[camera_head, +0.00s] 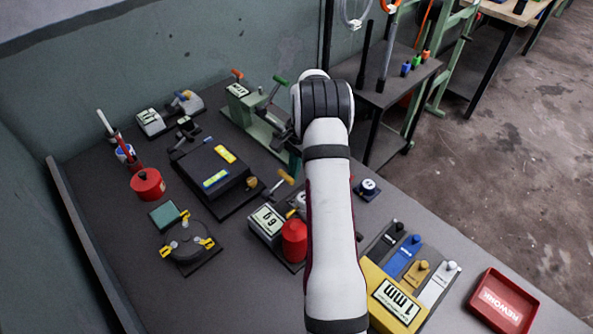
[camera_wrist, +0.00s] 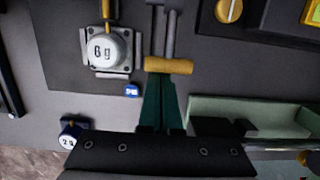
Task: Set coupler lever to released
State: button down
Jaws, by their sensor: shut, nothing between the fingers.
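A lever with a yellow-orange cross handle (camera_wrist: 168,66) on grey rods shows at the top centre of the wrist view. It looks like the yellow-handled lever (camera_head: 286,178) in the head view. I cannot tell for sure that it is the coupler lever; no label is readable. My gripper (camera_wrist: 164,82) has its dark green fingers shut together and empty, tips just short of the handle in the picture. Whether they touch it I cannot tell.
A green fixture (camera_head: 262,130) with green and orange handles lies behind. A red canister (camera_head: 294,240), a black box (camera_head: 212,180) and a red tray (camera_head: 502,302) occupy the bench.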

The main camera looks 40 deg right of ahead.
dwell(0.3)
jog(key=shift+a+r+h, duration=0.1)
jog(key=shift+r+h, duration=0.2)
jog(key=shift+h, duration=0.5)
jog(key=shift+a+r+h, duration=0.1)
jog(key=shift+r+h, duration=0.2)
jog(key=shift+h, duration=0.5)
jog(key=shift+a+r, duration=0.1)
jog(key=shift+r, duration=0.05)
